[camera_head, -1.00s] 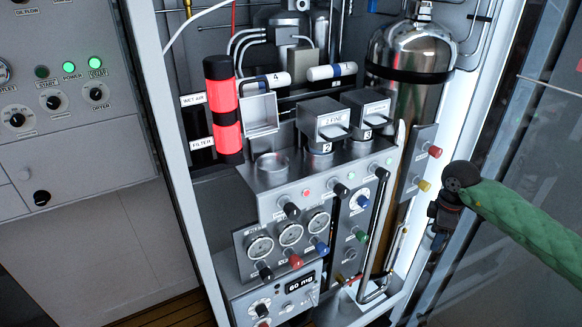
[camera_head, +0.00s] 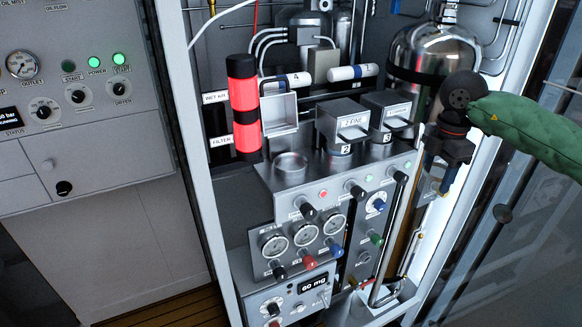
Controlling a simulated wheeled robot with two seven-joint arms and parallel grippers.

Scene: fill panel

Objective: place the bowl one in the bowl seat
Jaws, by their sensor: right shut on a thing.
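My right gripper (camera_head: 440,183) comes in from the right, pointing down, in front of the panel's right side by the steel cylinder. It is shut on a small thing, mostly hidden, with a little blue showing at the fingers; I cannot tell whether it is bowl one. A round, open metal seat (camera_head: 290,163) sits on the left of the grey block, below a raised square lid (camera_head: 280,113). Nothing stands in it that I can make out. The gripper is well to its right and apart from it. My left gripper is not in view.
Two closed housings, marked 2 (camera_head: 343,122) and 3 (camera_head: 388,112), stand right of the seat. A red lit cylinder (camera_head: 243,108) is to its left. Gauges (camera_head: 304,234) and knobs project below. A steel cylinder (camera_head: 425,50) and white frame (camera_head: 480,180) bound the right.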

